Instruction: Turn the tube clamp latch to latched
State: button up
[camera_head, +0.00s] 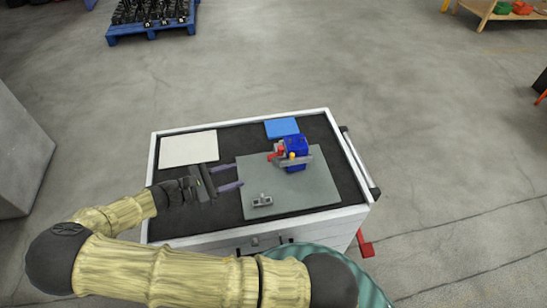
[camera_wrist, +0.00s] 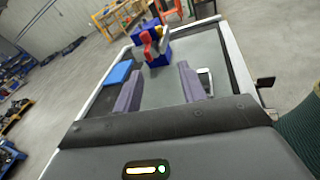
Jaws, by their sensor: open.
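A blue block-shaped fixture (camera_head: 297,145) stands on the grey mat near its back edge. A red lever-like part (camera_head: 275,154), which looks like the latch, sticks out on its left side. A grey bar and a small yellow-orange knob (camera_head: 291,155) sit beside it. In the wrist view the red part (camera_wrist: 147,42) rises in front of the blue body (camera_wrist: 157,58). My gripper (camera_head: 239,176) is open and empty, at the mat's left edge, left of and nearer than the fixture. Its purple fingers (camera_wrist: 160,70) point toward the fixture without touching it. The latch's exact angle is too small to tell.
The grey mat (camera_head: 300,190) lies on a dark-topped cart with a white rim. A small grey bracket (camera_head: 262,201) sits at the mat's front. A white sheet (camera_head: 188,148) and blue pad (camera_head: 281,127) lie toward the back. The mat's right side is clear.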

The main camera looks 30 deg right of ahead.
aim_at(276, 154)
jog(key=n, duration=0.1)
jog(key=a+n+t+h, duration=0.1)
jog(key=a+n+t, duration=0.1)
jog(key=shift+w+a+r+n+h, duration=0.1)
jog(key=shift+w+a+n+h, duration=0.15)
jog(key=shift+n+h, duration=0.05)
jog(key=shift+d, duration=0.15)
jog(key=w+d+p, duration=0.2)
jog(key=d+p, duration=0.2)
jog(key=d, duration=1.3)
jog(key=shift+s, duration=0.1)
grip_shut()
